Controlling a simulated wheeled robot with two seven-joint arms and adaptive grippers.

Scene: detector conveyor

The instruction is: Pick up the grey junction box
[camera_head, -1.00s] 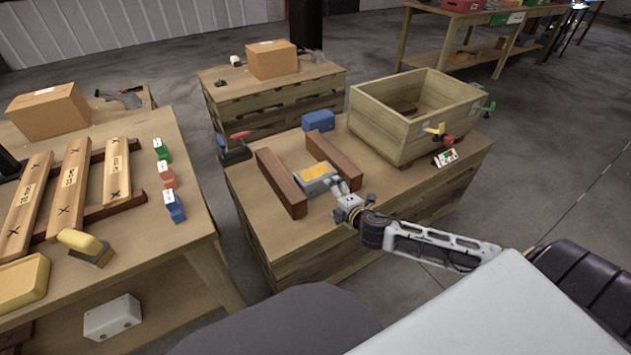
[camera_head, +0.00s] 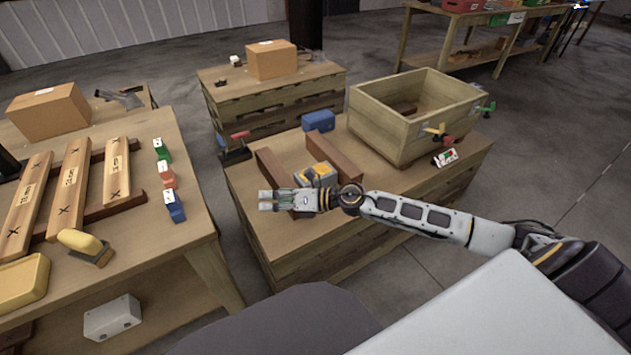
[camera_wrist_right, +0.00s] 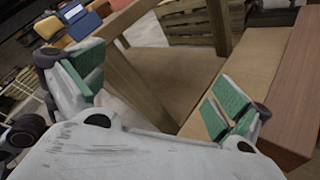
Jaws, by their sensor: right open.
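A light grey box with dark round holes, the grey junction box (camera_head: 112,318), lies on the lower shelf of the left table in the head view. My right gripper (camera_head: 264,201) is open and empty. It points left above the left edge of the middle table, well up and to the right of the box. In the right wrist view the green-padded fingers (camera_wrist_right: 160,95) are spread wide with nothing between them. I cannot make out the box there. My left gripper is not in view.
The left table's corner leg (camera_head: 213,272) stands between my right gripper and the shelf. Brown bars (camera_head: 279,180) and a grey-and-yellow device (camera_head: 316,174) lie under and beside my right arm. A wooden crate (camera_head: 395,128) stands behind. Floor shows between the tables.

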